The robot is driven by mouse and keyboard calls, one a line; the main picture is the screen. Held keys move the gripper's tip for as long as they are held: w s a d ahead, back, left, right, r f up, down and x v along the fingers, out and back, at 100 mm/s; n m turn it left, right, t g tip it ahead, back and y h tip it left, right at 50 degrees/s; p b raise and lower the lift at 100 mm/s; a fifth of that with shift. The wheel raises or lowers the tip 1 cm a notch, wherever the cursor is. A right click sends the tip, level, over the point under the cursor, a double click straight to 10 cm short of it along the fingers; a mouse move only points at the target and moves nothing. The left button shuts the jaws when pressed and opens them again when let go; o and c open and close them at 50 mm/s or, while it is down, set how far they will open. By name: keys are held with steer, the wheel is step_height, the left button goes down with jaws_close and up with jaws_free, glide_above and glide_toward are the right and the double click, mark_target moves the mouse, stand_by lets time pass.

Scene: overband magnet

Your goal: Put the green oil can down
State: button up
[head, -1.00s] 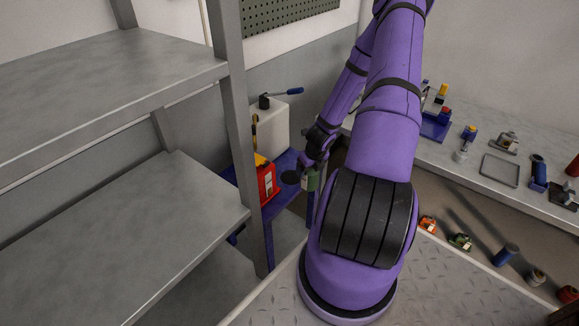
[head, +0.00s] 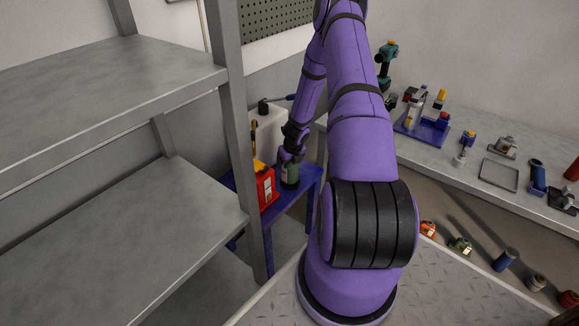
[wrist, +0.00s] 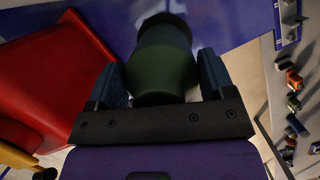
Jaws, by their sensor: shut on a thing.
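The green oil can (head: 290,174) is upright between the fingers of my gripper (head: 291,155), over the blue stand (head: 299,207) in the head view. In the wrist view the can (wrist: 165,68) fills the gap between the two dark blue fingers (wrist: 162,82), which are shut on it. The blue stand top (wrist: 225,22) shows beyond it. The black round spot on the stand is now hidden behind or under the can. I cannot tell whether the can's bottom touches the stand.
A red container (head: 267,188) stands close left of the can, with a white canister (head: 268,132) behind. A grey shelf rack (head: 236,130) rises at left. At right is a long bench (head: 480,175) with tools; several small items lie below it.

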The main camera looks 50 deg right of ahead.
mark_target(294, 166)
steer(key=shift+f, duration=1.05)
steer(key=shift+f, duration=0.15)
steer(key=o, duration=1)
steer(key=v, duration=1.2)
steer(key=shift+s, duration=0.1)
